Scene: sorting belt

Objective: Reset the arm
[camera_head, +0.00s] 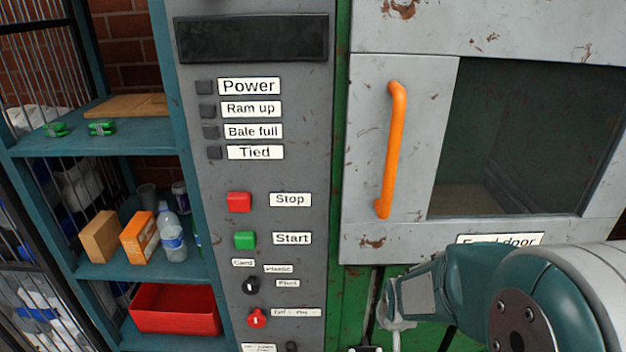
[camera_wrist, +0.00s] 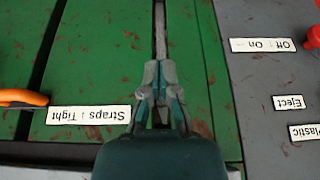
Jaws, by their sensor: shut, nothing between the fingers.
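My gripper (camera_wrist: 160,72) shows in the wrist view with its fingertips together and nothing between them. It is in front of the green machine front (camera_wrist: 100,45), over a narrow vertical grey strip (camera_wrist: 160,25). I cannot tell whether the fingertips touch it. In the head view my teal and grey arm (camera_head: 575,290) fills the lower right, folded low in front of the machine, below the feed door (camera_head: 400,235). It partly covers the door's label (camera_head: 500,239).
The grey control panel (camera_head: 265,190) has a red Stop button (camera_head: 238,201), a green Start button (camera_head: 245,240) and a red knob (camera_head: 257,318). An orange door handle (camera_head: 391,150) sticks out. A teal shelf (camera_head: 110,262) with boxes and a red bin (camera_head: 175,310) stands left.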

